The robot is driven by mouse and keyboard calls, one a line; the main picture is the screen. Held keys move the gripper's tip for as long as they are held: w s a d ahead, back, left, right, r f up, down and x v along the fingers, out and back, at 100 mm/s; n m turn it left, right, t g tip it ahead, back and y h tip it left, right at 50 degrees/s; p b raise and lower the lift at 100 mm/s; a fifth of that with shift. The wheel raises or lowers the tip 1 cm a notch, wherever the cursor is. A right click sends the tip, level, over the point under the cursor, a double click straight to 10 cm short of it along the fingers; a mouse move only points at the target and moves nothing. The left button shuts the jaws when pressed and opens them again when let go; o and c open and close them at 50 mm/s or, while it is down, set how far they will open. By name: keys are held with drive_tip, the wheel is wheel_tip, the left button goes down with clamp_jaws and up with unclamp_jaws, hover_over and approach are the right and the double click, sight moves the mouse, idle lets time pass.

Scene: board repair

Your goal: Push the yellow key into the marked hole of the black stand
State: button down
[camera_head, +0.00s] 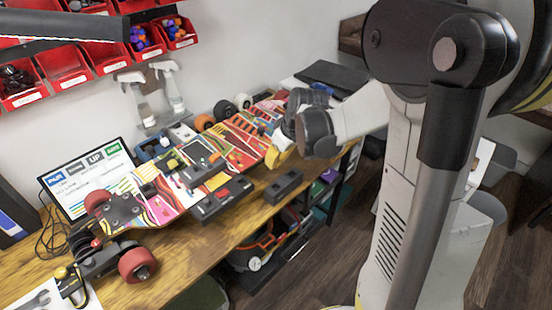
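My arm reaches in from the right. Its end, my gripper (282,146), is over the right part of the bench, near the right end of the colourful skateboard deck (160,205). A yellow part shows at the gripper; I cannot tell whether it is the yellow key or part of the gripper. The fingers are too small and hidden to show open or shut. A black block (283,187) lies at the bench's front edge, and a longer black block (224,199) lies left of it. I cannot tell which is the black stand, and no marked hole shows clearly.
A skateboard truck with red wheels (138,265) stands at the bench's left. A laptop (88,180), spray bottles (172,88) and red bins (65,66) are at the back.

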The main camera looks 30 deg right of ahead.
drive_tip(key=b, duration=0.5)
hover_over(273, 185)
drive_tip(key=s, duration=0.1)
drive_tip(key=shift+s+d+f, duration=0.1)
drive_tip(key=shift+d+f, duration=0.05)
drive_tip(key=shift+f, duration=1.5)
drive_tip(key=shift+s+d+f, duration=0.1)
drive_tip(key=shift+f, duration=1.55)
drive_tip(key=shift+f+b, duration=0.5)
drive_tip(key=shift+f, duration=0.2)
drive_tip(key=shift+f, duration=1)
drive_tip(key=c, duration=1)
unclamp_jaws()
drive_tip(key=shift+r, duration=0.2)
drive_tip(key=shift+r+p, duration=1.15)
drive_tip(key=shift+r, duration=0.2)
drive_tip(key=shift+r, duration=0.1)
